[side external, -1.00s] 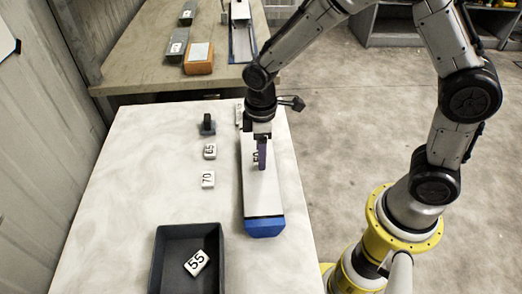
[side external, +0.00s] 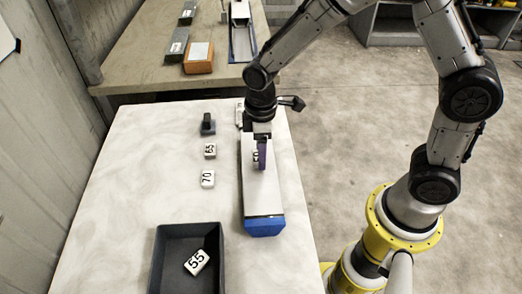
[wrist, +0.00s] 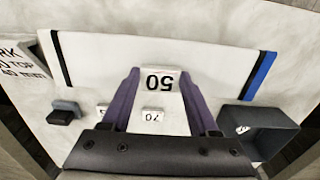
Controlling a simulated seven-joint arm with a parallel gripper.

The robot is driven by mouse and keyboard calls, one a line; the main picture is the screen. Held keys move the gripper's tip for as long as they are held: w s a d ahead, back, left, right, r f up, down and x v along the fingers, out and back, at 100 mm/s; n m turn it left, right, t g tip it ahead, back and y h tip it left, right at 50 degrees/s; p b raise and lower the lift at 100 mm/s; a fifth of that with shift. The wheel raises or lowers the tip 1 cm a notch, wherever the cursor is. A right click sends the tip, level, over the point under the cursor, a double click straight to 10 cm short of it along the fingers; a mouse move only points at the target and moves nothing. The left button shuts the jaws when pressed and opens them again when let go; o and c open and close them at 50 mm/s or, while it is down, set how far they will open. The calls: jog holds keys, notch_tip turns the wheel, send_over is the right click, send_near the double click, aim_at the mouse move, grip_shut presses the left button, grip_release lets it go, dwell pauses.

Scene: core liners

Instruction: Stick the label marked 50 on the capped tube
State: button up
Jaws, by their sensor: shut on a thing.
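The capped tube (side external: 262,200) is a long pale body lying on the table, with a blue cap (side external: 264,226) at its near end. In the wrist view the tube (wrist: 210,65) spans the picture, with its blue cap (wrist: 261,76) at the right. My gripper (side external: 260,160) is over the tube's middle, pointing down. Its purple fingers are shut on the white label marked 50 (wrist: 160,82), which also shows at the gripper in the side view (side external: 255,157). The label is at the tube's upper face; I cannot tell whether it touches.
Labels marked 65 (side external: 210,151) and 70 (side external: 207,179) lie left of the tube. A small dark block (side external: 208,126) stands behind them. A dark tray (side external: 160,262) at the front holds a label marked 55 (side external: 197,262). A white lettered sign (wrist: 20,62) is beyond the tube's far end.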

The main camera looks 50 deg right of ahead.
jog(key=shift+f, duration=1.15)
dwell(0.4)
jog(key=o, duration=1.3)
jog(key=shift+o, duration=0.2)
jog(key=shift+r, duration=3.55)
